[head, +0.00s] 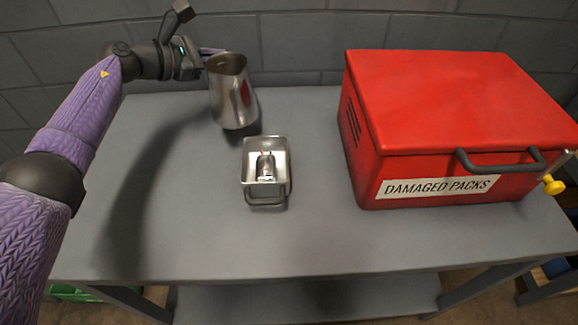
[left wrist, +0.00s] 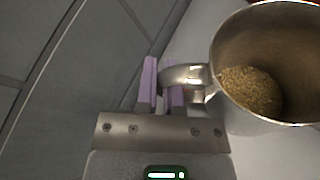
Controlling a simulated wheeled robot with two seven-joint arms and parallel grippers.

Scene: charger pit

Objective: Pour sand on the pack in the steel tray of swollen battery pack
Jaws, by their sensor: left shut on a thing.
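The steel tray (head: 279,152) stands on the grey table with its handle toward the front. The battery pack (head: 265,167) lies inside it; no sand shows on it. My left gripper (head: 208,52) is shut on the handle of a steel jug (head: 230,100) at the table's back left. The jug looks close to upright, behind and to the left of the tray. In the left wrist view, the purple fingers (left wrist: 163,90) grip the jug's handle, and sand (left wrist: 250,92) lies inside the jug (left wrist: 300,45). My right gripper is not in view.
A closed red box (head: 450,100) labelled "DAMAGED PACKS" stands on the right of the table (head: 200,225). It has a dark front handle and a yellow knob at its right side. The front and left of the table are clear. A block wall is behind.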

